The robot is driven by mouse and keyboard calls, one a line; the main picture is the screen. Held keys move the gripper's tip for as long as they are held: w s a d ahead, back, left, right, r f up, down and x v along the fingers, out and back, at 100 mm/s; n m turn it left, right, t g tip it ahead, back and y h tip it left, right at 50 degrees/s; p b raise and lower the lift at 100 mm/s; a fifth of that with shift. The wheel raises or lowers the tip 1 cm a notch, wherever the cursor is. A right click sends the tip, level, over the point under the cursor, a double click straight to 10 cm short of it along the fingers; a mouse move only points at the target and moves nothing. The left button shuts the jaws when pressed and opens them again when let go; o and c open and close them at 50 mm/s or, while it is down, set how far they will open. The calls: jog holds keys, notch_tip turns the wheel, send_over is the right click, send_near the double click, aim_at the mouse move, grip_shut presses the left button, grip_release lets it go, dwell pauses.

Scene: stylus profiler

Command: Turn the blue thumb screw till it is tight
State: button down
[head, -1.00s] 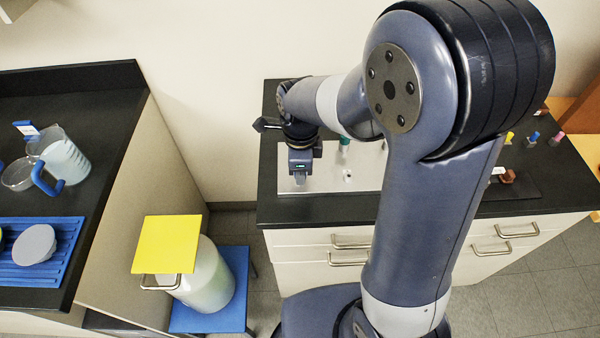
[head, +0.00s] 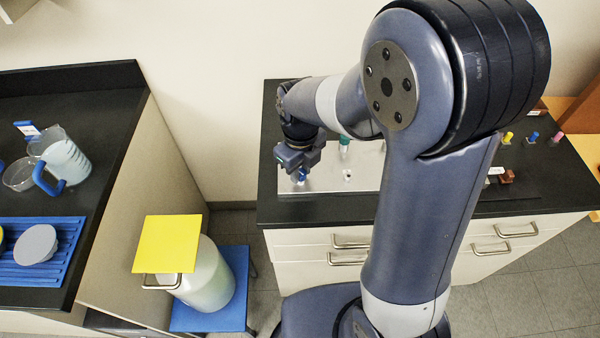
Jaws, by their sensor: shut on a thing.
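My gripper (head: 300,172) points down over the left part of a pale plate (head: 330,182) on the dark bench. It is shut on the blue thumb screw (head: 302,175), of which only a small blue bit shows under the jaws. The rest of the screw is hidden by the gripper, so I cannot tell how far it sits in the plate. A teal-topped piece (head: 345,141) stands on the plate to the right, partly behind my arm.
Yellow (head: 508,137), blue (head: 533,137) and pink (head: 557,138) small pieces stand on the bench at right, near a brown-red one (head: 507,176). At left are a yellow-topped container (head: 212,280) and a counter with a beaker (head: 64,160).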

jog(key=c, duration=1.4)
grip_release()
jog(key=n, duration=0.9)
jog(key=shift+n, duration=0.3)
jog(key=n, duration=0.8)
jog(key=shift+n+p, duration=0.3)
jog(key=shift+n, duration=0.1)
